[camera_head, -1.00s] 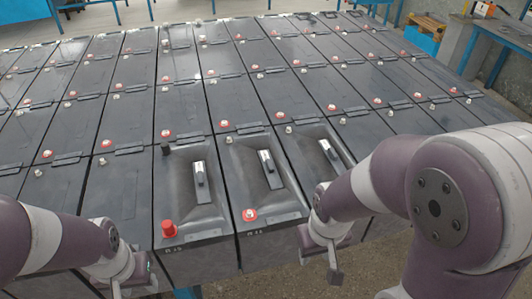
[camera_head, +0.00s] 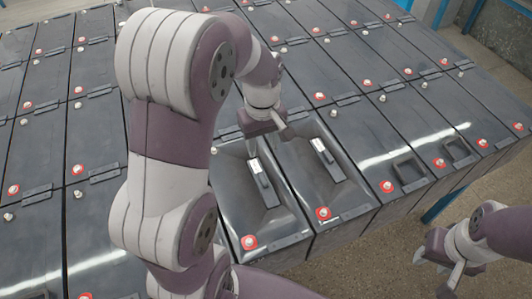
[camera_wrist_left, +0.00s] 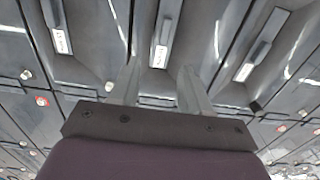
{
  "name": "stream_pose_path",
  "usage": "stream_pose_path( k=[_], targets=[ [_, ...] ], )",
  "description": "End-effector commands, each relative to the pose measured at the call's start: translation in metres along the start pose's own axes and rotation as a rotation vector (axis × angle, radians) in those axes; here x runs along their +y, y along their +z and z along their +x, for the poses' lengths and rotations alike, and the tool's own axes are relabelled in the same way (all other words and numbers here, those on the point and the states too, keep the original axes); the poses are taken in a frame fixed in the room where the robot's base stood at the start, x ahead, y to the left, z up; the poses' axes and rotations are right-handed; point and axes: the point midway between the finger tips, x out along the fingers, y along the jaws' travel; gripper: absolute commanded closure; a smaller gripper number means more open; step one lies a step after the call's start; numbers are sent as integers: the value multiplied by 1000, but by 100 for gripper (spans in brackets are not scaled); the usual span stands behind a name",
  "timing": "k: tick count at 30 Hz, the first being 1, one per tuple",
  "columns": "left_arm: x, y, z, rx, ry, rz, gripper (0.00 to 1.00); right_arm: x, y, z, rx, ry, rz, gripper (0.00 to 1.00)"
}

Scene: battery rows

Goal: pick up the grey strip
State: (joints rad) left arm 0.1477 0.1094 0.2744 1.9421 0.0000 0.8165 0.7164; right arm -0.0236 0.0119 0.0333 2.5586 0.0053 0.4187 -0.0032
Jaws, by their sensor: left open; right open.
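Dark grey strips lie flat across the seams between the battery rows, one of them right of my left gripper (camera_head: 347,100). In the left wrist view a grey strip (camera_wrist_left: 157,102) shows between the two fingers. Which strip is meant, I cannot tell. My left gripper (camera_head: 263,130) is open and empty, at the back end of the recessed batteries. Its fingers also show in the left wrist view (camera_wrist_left: 158,75); contact with the strip is not visible. My right gripper (camera_head: 438,265) is open and empty, over the floor past the front edge.
Recessed batteries hold grey bars with white labels (camera_head: 264,180) (camera_head: 326,160). My left arm hides part of the rows. Open floor (camera_head: 370,265) lies at front right.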

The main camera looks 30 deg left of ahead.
Motion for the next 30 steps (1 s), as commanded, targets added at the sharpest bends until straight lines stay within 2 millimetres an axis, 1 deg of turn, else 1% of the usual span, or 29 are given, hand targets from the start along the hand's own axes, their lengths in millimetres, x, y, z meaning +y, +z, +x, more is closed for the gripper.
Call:
stream_pose_path(
  k=[3, 6, 11, 15, 18, 21, 26, 27, 29, 30],
  targets=[
    [-1, 1, 29, -6, -5, -4, 53, 0, 0, -3, -1, 0, 0, 57],
    [-1, 1, 49, -4, -3, -3, 53, 0, 0, -5, -1, 0, 0, 57],
    [-1, 1, 67, -4, -3, -2, 53, 0, 0, -9, -1, 0, 0, 57],
    [-1, 2, 93, -4, -4, -1, 53, 0, -2, -19, -1, 0, 0, 57],
    [0, 1, 108, -2, -1, -1, 53, 0, -2, -19, -1, 0, 0, 57],
    [0, 1, 114, 0, 0, 0, 53, 0, -2, -18, -1, 0, 0, 57],
    [0, 1, 114, 1, 1, 0, 53, 0, -2, -18, -1, 0, 0, 57],
    [0, 1, 114, 1, 1, 0, 66, 0, -2, -18, -1, 0, 0, 57],
    [0, 1, 114, 1, 1, 0, 86, 0, -2, -18, -1, 0, 0, 57],
    [0, 1, 114, 1, 1, 0, 99, 0, -2, -18, -1, 0, 0, 57]
  ],
)
